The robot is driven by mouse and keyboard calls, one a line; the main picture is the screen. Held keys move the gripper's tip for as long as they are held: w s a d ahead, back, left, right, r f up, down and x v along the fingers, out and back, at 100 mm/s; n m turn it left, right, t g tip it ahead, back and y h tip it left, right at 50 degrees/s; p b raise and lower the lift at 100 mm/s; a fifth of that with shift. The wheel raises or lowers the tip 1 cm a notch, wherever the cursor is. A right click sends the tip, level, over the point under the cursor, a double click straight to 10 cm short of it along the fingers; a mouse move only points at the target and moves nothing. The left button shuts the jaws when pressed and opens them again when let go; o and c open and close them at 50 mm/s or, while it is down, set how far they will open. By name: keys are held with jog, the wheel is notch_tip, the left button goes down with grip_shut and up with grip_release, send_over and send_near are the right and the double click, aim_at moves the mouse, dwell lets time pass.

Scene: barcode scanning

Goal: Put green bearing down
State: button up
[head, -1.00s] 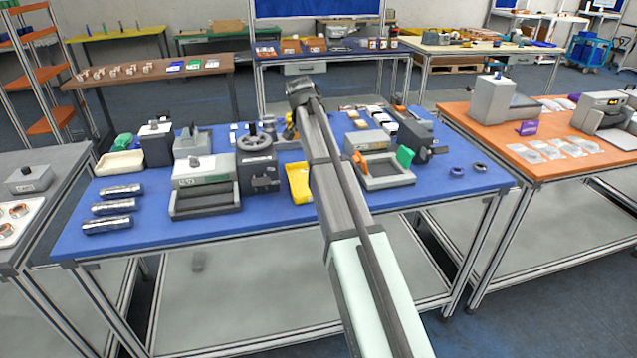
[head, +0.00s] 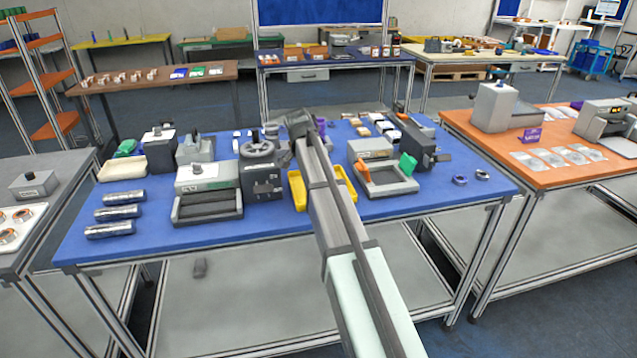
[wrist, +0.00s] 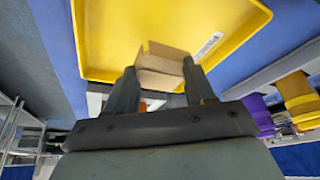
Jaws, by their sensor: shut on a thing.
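My gripper (wrist: 160,74) is shut on a small tan cardboard box (wrist: 163,62) in the wrist view. The box is between the two fingertips, in front of the yellow tray (wrist: 112,30); I cannot tell whether it touches the tray. In the head view the yellow tray (head: 298,190) is on the blue table, partly hidden behind my arm. The gripper's fingers and the box are hidden there. I see no bare green bearing in the grip; whether the box is the green bearing's pack, I cannot tell.
On the blue table (head: 270,222), a grey device with a handwheel (head: 262,180) stands just left of the tray. A grey frame device with a green part (head: 407,166) stands to the right. Small boxes (head: 385,125) lie behind. The front right of the table is mostly clear.

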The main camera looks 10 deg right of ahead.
jog(key=shift+f, duration=2)
jog(key=shift+f, duration=0.1)
jog(key=o, duration=1.1)
jog(key=v, duration=1.2)
jog(key=shift+a, duration=0.1)
